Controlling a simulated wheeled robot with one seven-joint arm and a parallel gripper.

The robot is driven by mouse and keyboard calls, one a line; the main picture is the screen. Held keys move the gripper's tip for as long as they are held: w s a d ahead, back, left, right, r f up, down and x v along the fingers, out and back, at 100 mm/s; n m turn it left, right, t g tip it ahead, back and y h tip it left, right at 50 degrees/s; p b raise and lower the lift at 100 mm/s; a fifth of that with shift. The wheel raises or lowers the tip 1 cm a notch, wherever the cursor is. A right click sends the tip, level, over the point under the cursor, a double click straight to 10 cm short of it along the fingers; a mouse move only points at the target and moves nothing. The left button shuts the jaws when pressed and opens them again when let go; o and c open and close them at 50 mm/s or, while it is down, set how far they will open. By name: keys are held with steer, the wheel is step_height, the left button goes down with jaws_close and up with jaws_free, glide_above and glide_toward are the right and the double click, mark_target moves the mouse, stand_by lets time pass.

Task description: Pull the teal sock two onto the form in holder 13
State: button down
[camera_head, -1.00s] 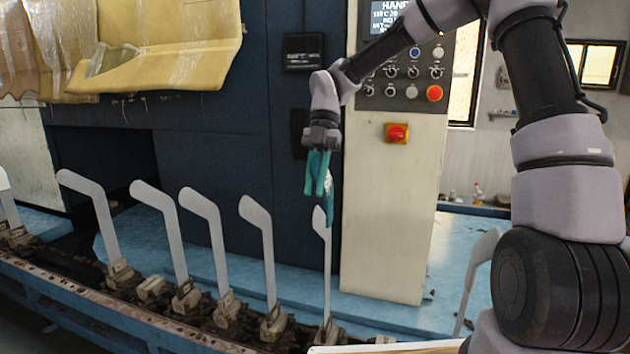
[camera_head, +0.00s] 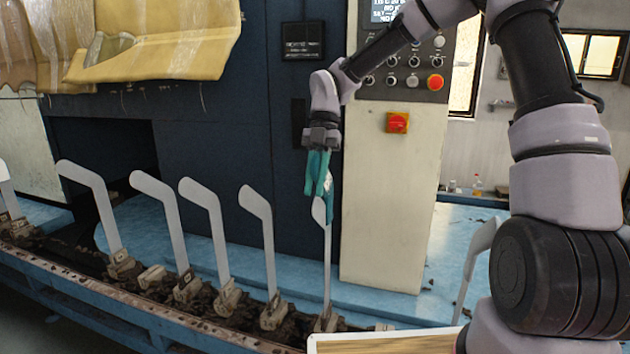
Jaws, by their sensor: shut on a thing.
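My gripper (camera_head: 321,150) is shut on a teal sock (camera_head: 319,174). The sock hangs down from the fingers at the upper tip of a flat white sock form (camera_head: 326,255). The sock's lower end overlaps the form's tip in the picture; whether the form is inside its opening I cannot tell. I cannot read a number on this holder.
Several bare white forms (camera_head: 206,215) stand in a row to the left on the rail (camera_head: 130,312). A dark blue machine wall (camera_head: 222,150) and a pale control cabinet (camera_head: 395,220) with a red switch (camera_head: 397,122) stand close behind. Another form (camera_head: 478,262) leans at the right.

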steer(key=shift+f, duration=4.9)
steer(key=c, duration=0.7)
jaws_free()
steer(key=shift+c, duration=0.2)
steer(key=v, duration=1)
steer(key=shift+w+r, duration=0.25)
steer(key=shift+r, duration=0.05)
